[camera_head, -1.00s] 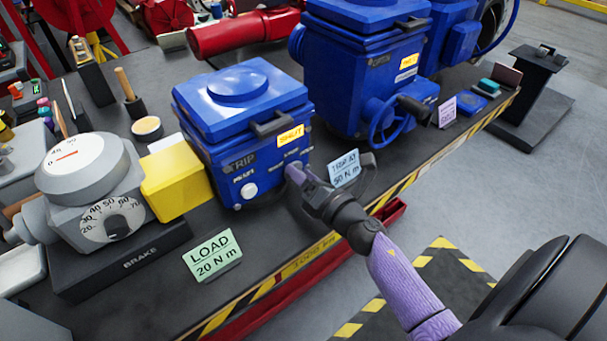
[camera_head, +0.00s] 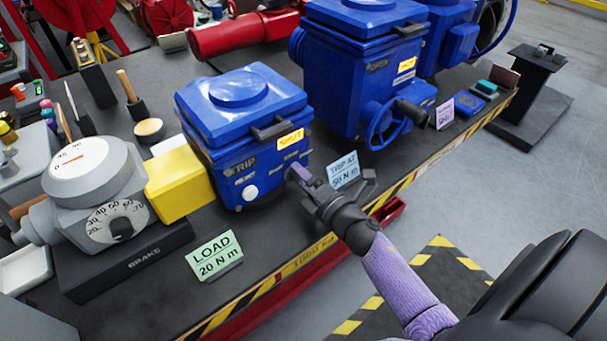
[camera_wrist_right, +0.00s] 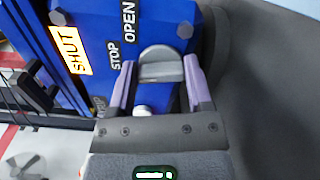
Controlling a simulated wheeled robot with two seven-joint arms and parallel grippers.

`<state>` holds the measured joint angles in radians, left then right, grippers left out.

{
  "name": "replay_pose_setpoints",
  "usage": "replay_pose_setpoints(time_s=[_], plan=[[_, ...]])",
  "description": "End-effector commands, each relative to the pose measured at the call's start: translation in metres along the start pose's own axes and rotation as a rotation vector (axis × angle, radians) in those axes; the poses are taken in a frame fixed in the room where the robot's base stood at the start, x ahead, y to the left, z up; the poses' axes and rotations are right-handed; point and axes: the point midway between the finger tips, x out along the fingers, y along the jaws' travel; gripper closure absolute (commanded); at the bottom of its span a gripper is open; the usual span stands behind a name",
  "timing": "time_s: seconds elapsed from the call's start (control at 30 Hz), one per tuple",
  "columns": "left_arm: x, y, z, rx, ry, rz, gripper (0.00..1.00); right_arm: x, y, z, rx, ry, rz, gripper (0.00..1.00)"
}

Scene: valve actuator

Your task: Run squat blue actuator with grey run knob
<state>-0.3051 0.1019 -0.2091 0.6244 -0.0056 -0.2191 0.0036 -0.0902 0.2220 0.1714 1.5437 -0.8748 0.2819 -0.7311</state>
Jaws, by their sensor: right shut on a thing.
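The squat blue actuator (camera_head: 243,135) stands on the bench at the centre of the head view, with a yellow SHUT label (camera_head: 290,140), a TRIP mark and a white round button (camera_head: 249,193) on its front. The grey run knob (camera_wrist_right: 161,66) shows in the right wrist view, beside the words STOP and OPEN. My right gripper (camera_wrist_right: 160,85) is shut on the knob, one finger on each side. In the head view the right gripper (camera_head: 297,176) covers the knob at the actuator's front right. My left gripper is not in view.
A grey brake unit (camera_head: 92,175) with a dial joins the actuator through a yellow cover (camera_head: 180,180). A green LOAD 20 N m card (camera_head: 214,257) and a blue TRIP AT 50 N m card (camera_head: 343,170) stand near the front edge. A taller blue actuator (camera_head: 362,75) with a handwheel stands to the right.

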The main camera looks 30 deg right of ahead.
Motion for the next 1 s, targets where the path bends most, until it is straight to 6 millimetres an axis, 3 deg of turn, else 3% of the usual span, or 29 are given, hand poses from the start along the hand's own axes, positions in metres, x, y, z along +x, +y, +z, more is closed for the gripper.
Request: replay_pose_setpoints(time_s=[0.4, 1.0], plan=[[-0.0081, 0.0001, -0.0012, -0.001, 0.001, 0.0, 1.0, -0.0003, -0.0014, -0.0002, 0.216, 0.0, -0.002, 0.94], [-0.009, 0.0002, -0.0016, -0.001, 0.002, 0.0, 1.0, -0.0005, -0.0026, -0.0005, 0.263, 0.0, -0.003, 0.94]])
